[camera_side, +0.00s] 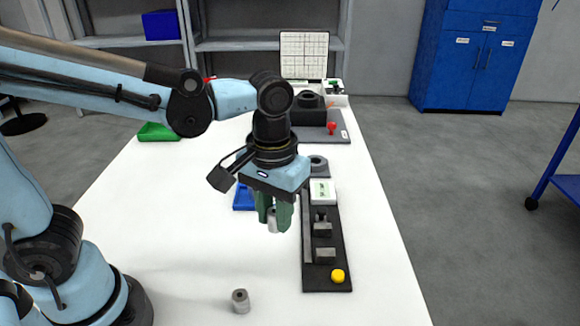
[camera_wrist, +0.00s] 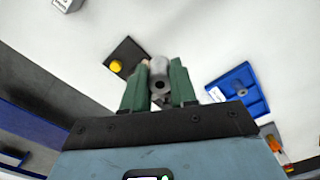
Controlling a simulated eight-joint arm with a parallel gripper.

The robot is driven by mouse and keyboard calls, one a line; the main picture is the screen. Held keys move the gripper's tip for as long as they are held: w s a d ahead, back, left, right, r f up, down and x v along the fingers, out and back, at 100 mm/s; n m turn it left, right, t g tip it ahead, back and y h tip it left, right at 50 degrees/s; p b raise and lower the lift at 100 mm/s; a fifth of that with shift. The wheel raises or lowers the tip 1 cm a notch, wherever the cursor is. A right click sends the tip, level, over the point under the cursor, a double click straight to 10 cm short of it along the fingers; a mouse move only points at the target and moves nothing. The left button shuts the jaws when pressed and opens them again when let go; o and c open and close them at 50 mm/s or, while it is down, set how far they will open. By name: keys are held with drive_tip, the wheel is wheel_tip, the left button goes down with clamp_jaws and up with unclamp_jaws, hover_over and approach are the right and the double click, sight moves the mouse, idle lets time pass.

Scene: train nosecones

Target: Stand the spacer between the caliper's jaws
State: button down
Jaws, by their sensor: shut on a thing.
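My gripper (camera_side: 274,218) is shut on a spacer (camera_side: 272,225), a small grey cylinder, above the white table. In the wrist view the spacer (camera_wrist: 159,76) sits between the green fingers (camera_wrist: 158,88), with a round hole in the end facing the camera. The caliper (camera_side: 325,237) is a long dark base to the right of my gripper, with two grey jaw blocks, a far one (camera_side: 322,227) and a near one (camera_side: 325,255). A gap shows between the jaws. A yellow knob (camera_side: 338,276) is at its near end; the knob also shows in the wrist view (camera_wrist: 116,65).
Another grey cylinder (camera_side: 240,301) stands on the table at the front. A blue tray (camera_side: 240,202) is behind my gripper; the wrist view shows a grey piece in it (camera_wrist: 241,89). A grey fixture with a red knob (camera_side: 332,127) stands farther back. The front table is mostly clear.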

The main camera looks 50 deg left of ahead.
drive_tip(key=w+d+n, duration=0.2)
drive_tip(key=d+n, duration=0.3)
drive_tip(key=d, duration=0.5)
hover_over(323, 247)
wheel_tip(323, 247, down, 7)
drive_tip(key=shift+d+r, duration=0.1)
drive_tip(key=shift+f, duration=2.1)
drive_tip(key=shift+f, duration=0.2)
drive_tip(key=c, duration=0.9)
unclamp_jaws()
